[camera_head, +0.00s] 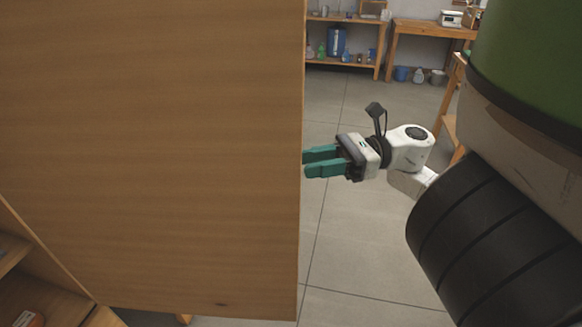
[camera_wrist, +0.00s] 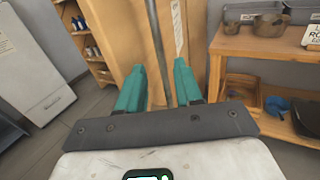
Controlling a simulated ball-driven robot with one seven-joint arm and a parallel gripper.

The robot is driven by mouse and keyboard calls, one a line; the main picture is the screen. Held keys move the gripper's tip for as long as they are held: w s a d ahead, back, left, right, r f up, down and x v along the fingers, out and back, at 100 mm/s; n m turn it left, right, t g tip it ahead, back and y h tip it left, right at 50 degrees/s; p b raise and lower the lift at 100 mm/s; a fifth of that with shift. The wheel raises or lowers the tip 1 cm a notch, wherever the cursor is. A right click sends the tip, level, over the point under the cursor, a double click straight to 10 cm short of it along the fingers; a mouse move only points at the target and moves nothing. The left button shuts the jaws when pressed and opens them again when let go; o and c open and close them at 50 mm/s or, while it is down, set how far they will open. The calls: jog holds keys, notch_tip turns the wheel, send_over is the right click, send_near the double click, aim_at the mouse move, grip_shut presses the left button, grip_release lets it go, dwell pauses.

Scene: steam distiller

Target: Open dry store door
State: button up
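The dry store door (camera_head: 160,150) is a large wooden panel filling the left of the head view, with shelves beside its lower left edge. My gripper (camera_head: 306,162) is at the panel's right edge, its teal fingers pointing left. The panel edge may hide the very tips. In the wrist view, the fingers (camera_wrist: 159,88) are spread apart. A thin grey vertical bar (camera_wrist: 157,40), apparently the door handle, runs between them with a gap on each side. Wood (camera_wrist: 118,35) lies behind it. I cannot tell whether a finger touches the bar.
Wooden shelves (camera_wrist: 85,40) with small items show left of the wood in the wrist view, and a grey cabinet (camera_wrist: 30,60) further left. A wooden bench (camera_wrist: 265,45) with pots stands on the right. Grey floor (camera_head: 360,240) is clear beside the panel.

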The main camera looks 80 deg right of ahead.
jog(key=v, duration=0.3)
jog(key=shift+s+d, duration=0.1)
jog(key=shift+s, duration=0.05)
dwell(0.5)
